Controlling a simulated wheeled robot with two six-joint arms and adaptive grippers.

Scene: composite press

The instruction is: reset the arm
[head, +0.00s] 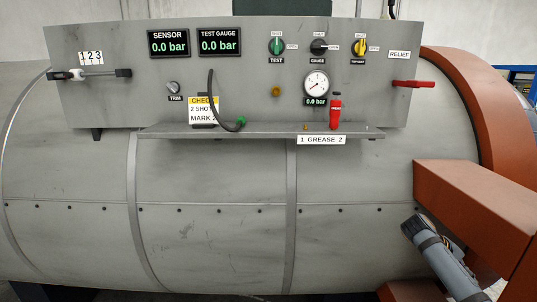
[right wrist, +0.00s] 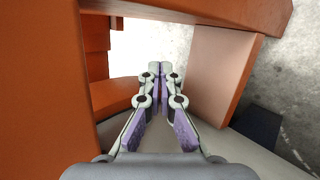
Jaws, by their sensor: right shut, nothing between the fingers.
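My right gripper (right wrist: 160,68) shows in the right wrist view. Its two pale fingers with purple pads meet at the tips, with nothing between them. Orange-brown beams stand close on both sides of it, and a pale grey curved surface lies below. In the head view, part of my right arm shows at the lower right, by the orange beams. I cannot make out the right fingertips there. My left arm and gripper are in neither view.
An orange-brown frame (head: 470,190) juts out at the right of the large grey vessel (head: 210,215). A control panel (head: 130,50) and a narrow shelf (head: 260,131) sit on the vessel. A red bottle (head: 335,113) stands on the shelf. The vessel's front is clear.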

